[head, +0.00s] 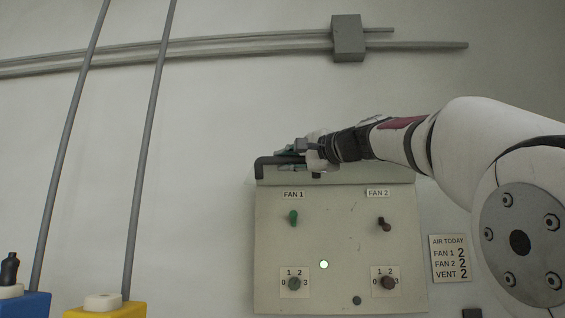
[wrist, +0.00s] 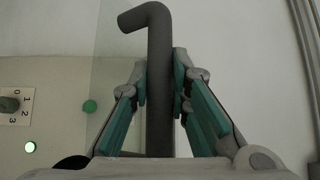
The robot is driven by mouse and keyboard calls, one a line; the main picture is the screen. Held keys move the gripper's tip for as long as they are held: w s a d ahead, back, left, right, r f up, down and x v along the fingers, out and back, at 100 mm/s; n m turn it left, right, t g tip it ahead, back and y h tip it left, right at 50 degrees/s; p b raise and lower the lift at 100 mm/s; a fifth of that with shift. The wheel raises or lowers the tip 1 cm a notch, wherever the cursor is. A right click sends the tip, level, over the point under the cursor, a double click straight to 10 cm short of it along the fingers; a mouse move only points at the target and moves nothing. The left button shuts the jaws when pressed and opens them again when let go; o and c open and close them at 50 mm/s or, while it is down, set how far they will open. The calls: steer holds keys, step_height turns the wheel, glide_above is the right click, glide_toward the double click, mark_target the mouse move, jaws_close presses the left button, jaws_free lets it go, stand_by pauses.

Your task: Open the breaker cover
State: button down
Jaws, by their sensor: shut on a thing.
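A grey panel box (head: 335,250) on the wall carries the FAN 1 and FAN 2 switches and dials. The clear breaker cover (wrist: 110,80) shows in the wrist view as a faint see-through sheet beside a dark bent handle bar (wrist: 158,60). The handle bar also shows in the head view (head: 261,166), at the panel's top left. My gripper (head: 305,158) is at the panel's top edge. In the wrist view my gripper (wrist: 165,88) has its green-padded fingers on both sides of the bar, shut on it. The cover's tilt is hard to tell.
A sign reading AIR TODAY (head: 450,258) hangs right of the panel. A conduit with a grey junction box (head: 348,38) runs above. Blue (head: 25,305) and yellow (head: 105,311) boxes with upright pipes stand at left. The wall between them and the panel is bare.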

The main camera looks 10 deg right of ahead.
stand_by(0.3)
steer(key=c, duration=1.5)
jaws_free()
steer(key=shift+s, duration=0.1)
steer(key=v, duration=1.1)
steer(key=shift+s+d, duration=0.2)
steer(key=shift+s, duration=0.15)
steer(key=s+a+f+n+g+h+b, duration=0.1)
steer(key=a+f+g, duration=0.1)
steer(key=f, duration=0.6)
steer(key=a+f+n+g+h+b, duration=0.1)
steer(key=a+f+g, duration=0.1)
steer(key=f, duration=0.6)
steer(key=s+f+n+g+h+b, duration=0.1)
steer(key=s+f, duration=0.4)
steer(key=f, duration=0.8)
steer(key=s+f+n+g+h+b, duration=0.2)
steer(key=s+f+n, duration=0.3)
steer(key=f, duration=0.8)
steer(key=s+f+n+g+h+b, duration=0.2)
steer(key=s+f, duration=0.4)
steer(key=f, duration=0.7)
steer(key=shift+f+n+g+h, duration=0.1)
steer(key=shift+n+g+h, duration=0.6)
steer(key=shift+n+g, duration=0.3)
